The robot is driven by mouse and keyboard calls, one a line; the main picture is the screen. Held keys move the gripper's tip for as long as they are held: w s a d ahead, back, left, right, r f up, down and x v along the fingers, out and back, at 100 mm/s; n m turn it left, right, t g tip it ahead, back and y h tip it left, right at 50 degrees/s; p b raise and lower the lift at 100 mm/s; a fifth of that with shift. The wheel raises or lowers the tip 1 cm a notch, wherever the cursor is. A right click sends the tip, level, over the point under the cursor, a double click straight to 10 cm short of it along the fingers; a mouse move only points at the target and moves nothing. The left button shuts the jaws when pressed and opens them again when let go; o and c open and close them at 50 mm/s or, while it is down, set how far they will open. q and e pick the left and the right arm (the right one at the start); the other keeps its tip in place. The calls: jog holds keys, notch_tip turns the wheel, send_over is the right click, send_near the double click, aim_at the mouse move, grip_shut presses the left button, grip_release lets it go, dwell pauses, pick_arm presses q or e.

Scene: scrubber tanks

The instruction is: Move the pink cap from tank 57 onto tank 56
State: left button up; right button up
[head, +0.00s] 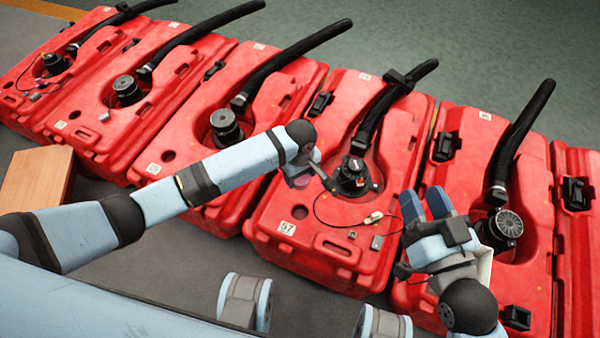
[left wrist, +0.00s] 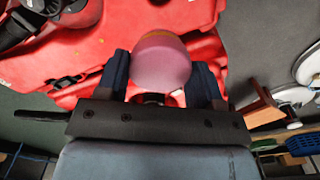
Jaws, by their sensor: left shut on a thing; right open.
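The pink cap (left wrist: 160,62) is held between the blue finger pads of my left gripper (left wrist: 160,80). In the head view only a bit of the cap (head: 303,182) shows below my left gripper (head: 308,172), which is over the left part of tank 57 (head: 325,263). A round dark opening (head: 300,212) shows on tank 57 just below the cap, which appears raised clear of it. I cannot read a 56 on any tank; the tank to the left (head: 222,212) has a label too small to read. My right gripper (head: 425,203) is open and empty, right of tank 57.
More red tanks with black hoses stand in a row on both sides. On tank 57 are a black hose fitting (head: 352,178), a thin cable, a pale plug (head: 373,217) and a small grey block (head: 376,243). A wooden box (head: 37,178) stands at the left.

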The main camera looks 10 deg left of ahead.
pick_arm(q)
jog(key=shift+r+p, duration=1.4)
jog(key=shift+p, duration=0.45)
notch_tip(320, 180, up, 2)
jog(key=p, duration=0.3)
jog(key=shift+r, duration=0.1)
pick_arm(e)
jog(key=s+d+f+g+h, duration=0.2)
jog(key=d+f+g, duration=0.3)
jog(key=f, duration=0.6)
jog(key=shift+s+f+h, duration=0.3)
jog(key=shift+s+h, duration=0.1)
jog(key=shift+h, duration=0.5)
